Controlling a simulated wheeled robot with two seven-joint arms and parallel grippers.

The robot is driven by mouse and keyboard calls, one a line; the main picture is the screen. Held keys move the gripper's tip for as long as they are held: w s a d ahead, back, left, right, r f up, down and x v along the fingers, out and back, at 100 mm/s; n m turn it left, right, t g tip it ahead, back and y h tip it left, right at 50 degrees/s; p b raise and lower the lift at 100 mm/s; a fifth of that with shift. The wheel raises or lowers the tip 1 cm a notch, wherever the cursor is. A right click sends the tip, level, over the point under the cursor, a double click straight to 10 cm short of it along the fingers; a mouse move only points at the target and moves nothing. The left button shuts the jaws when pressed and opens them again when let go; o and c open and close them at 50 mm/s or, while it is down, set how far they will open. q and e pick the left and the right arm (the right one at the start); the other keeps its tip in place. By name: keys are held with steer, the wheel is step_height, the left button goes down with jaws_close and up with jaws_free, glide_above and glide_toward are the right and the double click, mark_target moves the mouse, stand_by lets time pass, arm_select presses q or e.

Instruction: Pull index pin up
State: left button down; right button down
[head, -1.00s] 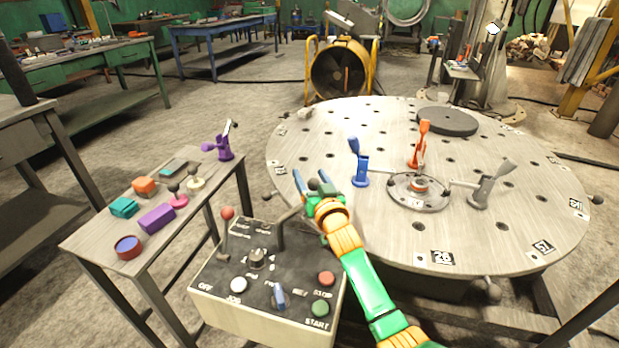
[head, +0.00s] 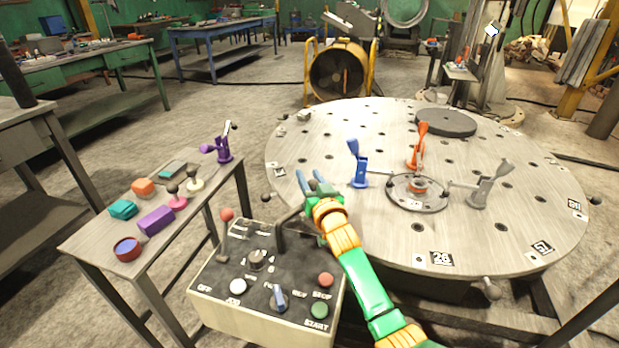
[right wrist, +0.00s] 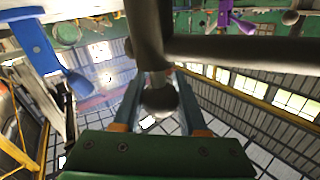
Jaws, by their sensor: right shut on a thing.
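My right gripper (head: 311,181) is beside the near left edge of the round table, above the back of the control box. In the right wrist view my right gripper (right wrist: 160,100) is shut on a dark round ball knob (right wrist: 160,97). I take this knob for the index pin's handle. A grey rod (right wrist: 145,35) and a bar across it show close to the knob. The pin's lower part is hidden, and I cannot tell whether it is raised. My left gripper is in neither view.
The round table (head: 400,240) has holes, number tags, a blue clamp (head: 359,170), an orange clamp (head: 420,150) and a grey clamp (head: 488,185). The control box (head: 250,315), with a red-knobbed lever (head: 226,215), stands close below my arm. A side table with coloured parts (head: 157,220) is at left.

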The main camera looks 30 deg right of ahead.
stand_by(0.9)
step_height(320, 180, up, 4)
steer(key=p, duration=0.3)
steer(key=shift+f+p, duration=0.2)
steer(key=shift+p, duration=0.1)
steer(key=shift+c, duration=2.3)
jaws_free()
steer(key=v, duration=0.7)
steer(key=shift+p, duration=0.35)
